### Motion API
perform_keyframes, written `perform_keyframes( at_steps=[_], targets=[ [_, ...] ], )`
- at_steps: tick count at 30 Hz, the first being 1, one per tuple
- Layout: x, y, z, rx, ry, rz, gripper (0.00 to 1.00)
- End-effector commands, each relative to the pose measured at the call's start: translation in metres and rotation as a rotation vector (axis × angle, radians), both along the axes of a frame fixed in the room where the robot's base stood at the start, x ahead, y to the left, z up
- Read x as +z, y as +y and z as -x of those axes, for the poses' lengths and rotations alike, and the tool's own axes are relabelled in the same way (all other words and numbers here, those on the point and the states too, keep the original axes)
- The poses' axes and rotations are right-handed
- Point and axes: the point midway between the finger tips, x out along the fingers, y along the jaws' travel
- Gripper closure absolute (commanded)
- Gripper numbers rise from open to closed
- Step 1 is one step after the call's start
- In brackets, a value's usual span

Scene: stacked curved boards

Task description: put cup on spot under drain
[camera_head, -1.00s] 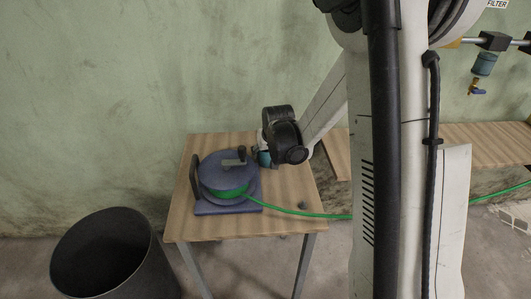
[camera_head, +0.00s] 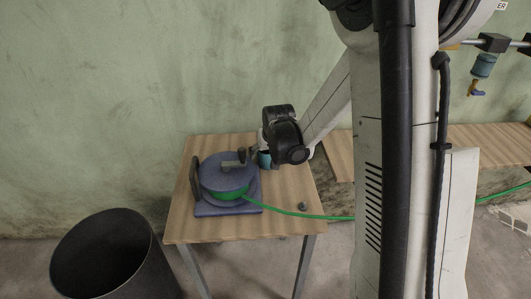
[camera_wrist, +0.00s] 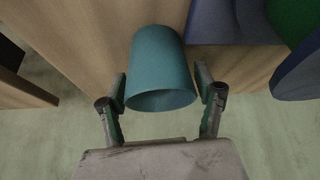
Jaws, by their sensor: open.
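The teal cup (camera_wrist: 160,60) is on the small wooden table, partly hidden behind my arm in the head view (camera_head: 265,160). In the wrist view it lies between the two fingers of my gripper (camera_wrist: 161,84), with its dark rim facing the gripper's base. The fingers are open, one on each side, with a narrow gap to the cup on both sides. A blue filter with a yellowish tap (camera_head: 477,87) hangs on a pipe at the upper right. The spot under the drain cannot be made out.
A blue hose reel (camera_head: 225,178) stands on the small table (camera_head: 285,190) just left of the cup. Its green hose (camera_head: 320,216) runs right across the table. A dark bin (camera_head: 105,262) stands at the lower left. A wooden bench (camera_head: 490,140) lies at the right, partly behind my column.

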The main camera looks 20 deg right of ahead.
Motion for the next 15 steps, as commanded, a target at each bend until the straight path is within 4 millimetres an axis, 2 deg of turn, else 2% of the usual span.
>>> perform_keyframes(
  at_steps=[15],
  targets=[
    [0.07,0.004,0.04,0.0,0.0,0.0,0.34]
  ],
)
